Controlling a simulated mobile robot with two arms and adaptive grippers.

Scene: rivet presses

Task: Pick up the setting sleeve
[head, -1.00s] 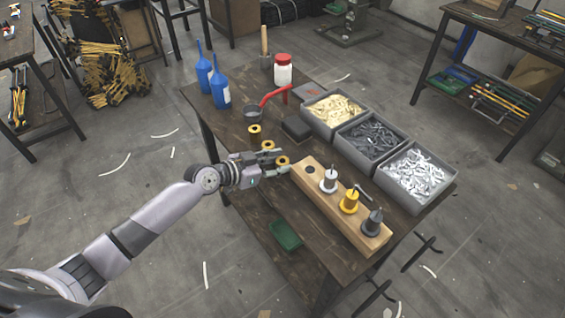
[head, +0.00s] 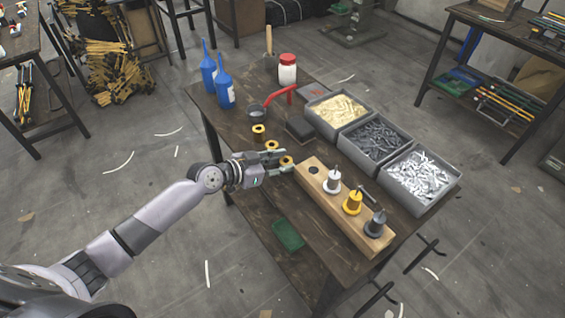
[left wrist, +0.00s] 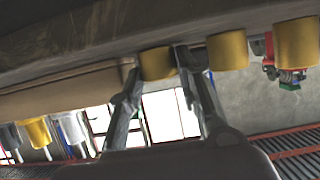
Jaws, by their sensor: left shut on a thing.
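Three short yellow sleeves with dark centres stand in a row on the dark wooden table. The far one (head: 258,129) and the middle one (head: 271,145) stand free. My left gripper (head: 283,163) is shut on the near setting sleeve (head: 287,160), close to the wooden block's left end. In the left wrist view this sleeve (left wrist: 157,63) sits between the two fingertips, at the table surface; I cannot see a gap under it. The two free sleeves show to its right (left wrist: 228,50) (left wrist: 297,42). My right gripper is not in view.
The wooden block (head: 325,204) bears white, yellow and dark grey flanged pieces and one bare dark hole. Three grey bins (head: 396,203) of small parts line the right side.

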